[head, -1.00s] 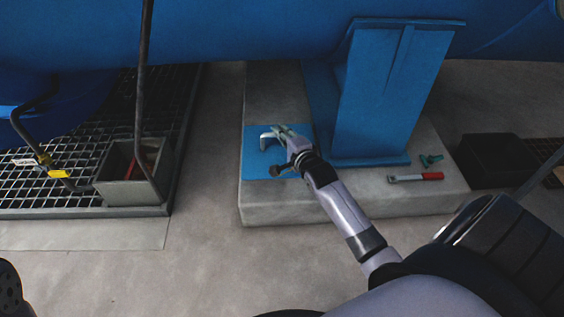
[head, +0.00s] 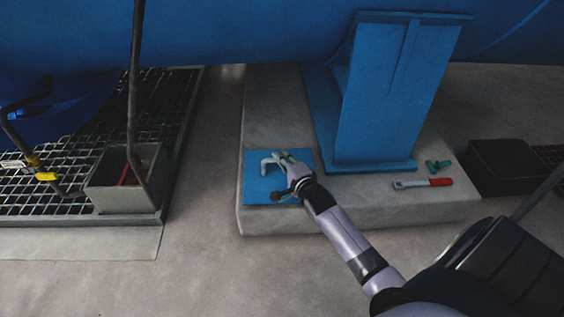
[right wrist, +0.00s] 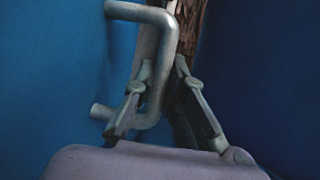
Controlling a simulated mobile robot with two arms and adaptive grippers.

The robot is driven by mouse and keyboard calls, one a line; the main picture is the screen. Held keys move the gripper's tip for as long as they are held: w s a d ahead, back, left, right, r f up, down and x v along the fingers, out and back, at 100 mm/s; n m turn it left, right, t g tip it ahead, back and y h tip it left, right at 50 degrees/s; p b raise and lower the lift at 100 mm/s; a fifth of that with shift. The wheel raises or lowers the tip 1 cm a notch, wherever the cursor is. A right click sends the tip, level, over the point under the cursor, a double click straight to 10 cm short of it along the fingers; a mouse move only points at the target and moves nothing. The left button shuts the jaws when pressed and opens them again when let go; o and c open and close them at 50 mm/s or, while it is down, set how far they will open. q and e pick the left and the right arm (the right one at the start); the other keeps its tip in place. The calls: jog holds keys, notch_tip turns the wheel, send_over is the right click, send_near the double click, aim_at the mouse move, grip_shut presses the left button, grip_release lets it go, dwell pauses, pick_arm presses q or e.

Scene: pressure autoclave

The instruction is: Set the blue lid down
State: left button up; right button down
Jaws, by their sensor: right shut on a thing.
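The blue lid (head: 258,190) is a flat square plate with a grey bent-bar handle (head: 268,163). In the head view it appears over the left end of the concrete plinth; I cannot tell whether it touches it. My right gripper (head: 277,168) is shut on the handle. In the right wrist view, the handle (right wrist: 160,60) runs between the fingers of the right gripper (right wrist: 163,85), with the blue lid (right wrist: 55,90) behind it. Part of the lid is hidden by my gripper. My left gripper is not in view.
The concrete plinth (head: 350,210) carries a blue support leg (head: 385,100) right of the lid. A red-handled wrench (head: 425,183) and a green piece (head: 438,164) lie there. A black box (head: 500,165) stands right, a grey box (head: 120,200) on the left grating. Floor between grating and plinth is clear.

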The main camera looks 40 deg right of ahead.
jog(key=shift+w+r, duration=0.1)
jog(key=shift+r, duration=0.05)
jog(key=c, duration=1.6)
grip_release()
jog(key=shift+c, duration=0.2)
